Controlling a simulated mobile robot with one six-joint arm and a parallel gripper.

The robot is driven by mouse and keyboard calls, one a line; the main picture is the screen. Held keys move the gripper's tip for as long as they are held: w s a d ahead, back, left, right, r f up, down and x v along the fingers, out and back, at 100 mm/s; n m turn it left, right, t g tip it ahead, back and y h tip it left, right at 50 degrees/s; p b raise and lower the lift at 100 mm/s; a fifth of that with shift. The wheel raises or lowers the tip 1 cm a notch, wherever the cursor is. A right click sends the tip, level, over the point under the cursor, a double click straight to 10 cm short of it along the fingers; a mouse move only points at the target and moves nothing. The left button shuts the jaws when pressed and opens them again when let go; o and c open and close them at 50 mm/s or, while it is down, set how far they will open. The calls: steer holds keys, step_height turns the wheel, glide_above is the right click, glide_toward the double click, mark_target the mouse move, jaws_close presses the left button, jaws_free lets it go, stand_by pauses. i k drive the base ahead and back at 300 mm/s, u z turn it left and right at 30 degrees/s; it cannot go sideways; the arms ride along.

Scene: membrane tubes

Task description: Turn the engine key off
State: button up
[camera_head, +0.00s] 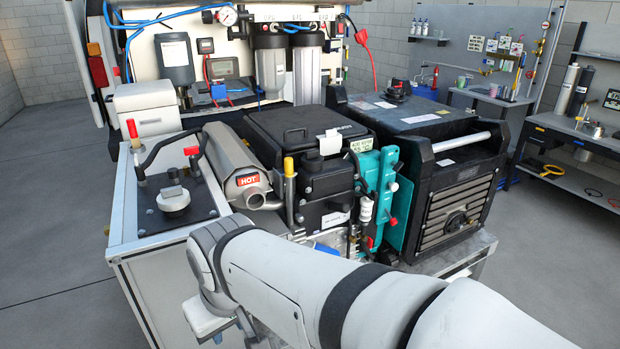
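The engine (315,130) is a black-covered machine on a metal bench in the middle of the head view. A teal panel (386,180) stands upright on its right side, with small red and white controls. A red part (394,221) sits low on the panel's right side, and a white fitting (366,208) is at its left. I cannot tell which part is the engine key or how it is turned. My arm reaches in from the lower right, in front of the engine, and its wrist bends down at the lower left. My gripper's fingers do not show.
A silver exhaust with a HOT label (248,181) and a yellow-topped post (289,168) stand left of the panel. A black generator (455,195) with a carrying bar is close on the right.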

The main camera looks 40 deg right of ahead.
mark_target(397, 165)
steer(key=z, duration=1.1)
steer(key=k, duration=1.1)
steer(key=z, duration=0.45)
steer(key=i, duration=1)
steer(key=z, duration=0.05)
